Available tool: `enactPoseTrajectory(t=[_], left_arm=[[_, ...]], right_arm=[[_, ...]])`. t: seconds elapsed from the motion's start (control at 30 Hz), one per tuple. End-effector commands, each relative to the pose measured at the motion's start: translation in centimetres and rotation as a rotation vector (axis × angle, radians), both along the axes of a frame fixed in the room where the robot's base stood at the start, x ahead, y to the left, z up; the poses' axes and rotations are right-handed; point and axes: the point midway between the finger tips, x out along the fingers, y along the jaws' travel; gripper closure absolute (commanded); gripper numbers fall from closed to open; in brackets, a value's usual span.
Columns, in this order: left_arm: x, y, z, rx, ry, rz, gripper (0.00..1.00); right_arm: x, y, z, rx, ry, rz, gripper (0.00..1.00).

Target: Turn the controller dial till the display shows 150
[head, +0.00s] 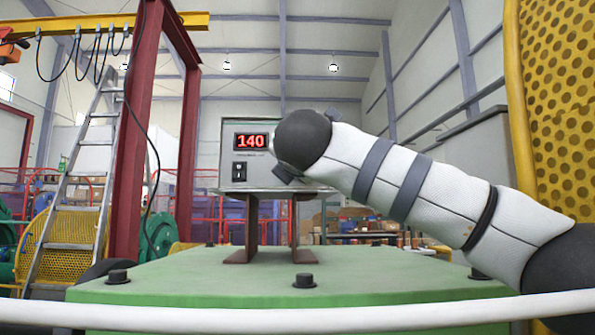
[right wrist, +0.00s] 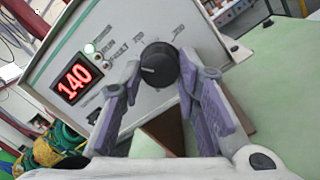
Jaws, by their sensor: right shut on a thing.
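The controller (head: 228,160) is a grey box on a dark red stand. Its red display (head: 251,141) reads 140, and the display also reads 140 in the right wrist view (right wrist: 74,83). The black round dial (right wrist: 158,65) is on the panel's face, right of the display in the right wrist view. My right gripper (right wrist: 159,75) is shut on the dial, one finger on each side. In the head view my right arm hides the dial and most of the gripper. My left gripper is in neither view.
The stand (head: 253,228) rises from a green bolted top (head: 380,280). A black rocker switch (head: 239,172) sits below the display. A white rail (head: 300,316) crosses the front. A ladder (head: 75,190) and red column (head: 133,130) stand left, a yellow perforated guard (head: 560,100) right.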

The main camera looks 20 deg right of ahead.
Motion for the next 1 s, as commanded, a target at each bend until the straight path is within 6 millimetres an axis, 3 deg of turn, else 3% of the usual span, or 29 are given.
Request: enactPoseTrajectory(t=[0.77, 0.8, 0.87, 1.0], left_arm=[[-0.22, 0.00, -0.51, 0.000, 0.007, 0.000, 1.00], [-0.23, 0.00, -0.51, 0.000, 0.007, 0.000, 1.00], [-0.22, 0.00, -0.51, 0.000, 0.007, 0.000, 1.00], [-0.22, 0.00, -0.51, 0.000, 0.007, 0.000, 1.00]], right_arm=[[-0.04, -0.09, 0.27, 0.081, -0.028, -0.001, 0.98], [-0.04, -0.08, 0.26, 0.082, -0.029, 0.000, 0.61], [-0.03, -0.07, 0.23, 0.081, -0.028, 0.000, 0.50], [-0.02, -0.02, 0.15, 0.080, -0.026, 0.000, 0.50]])
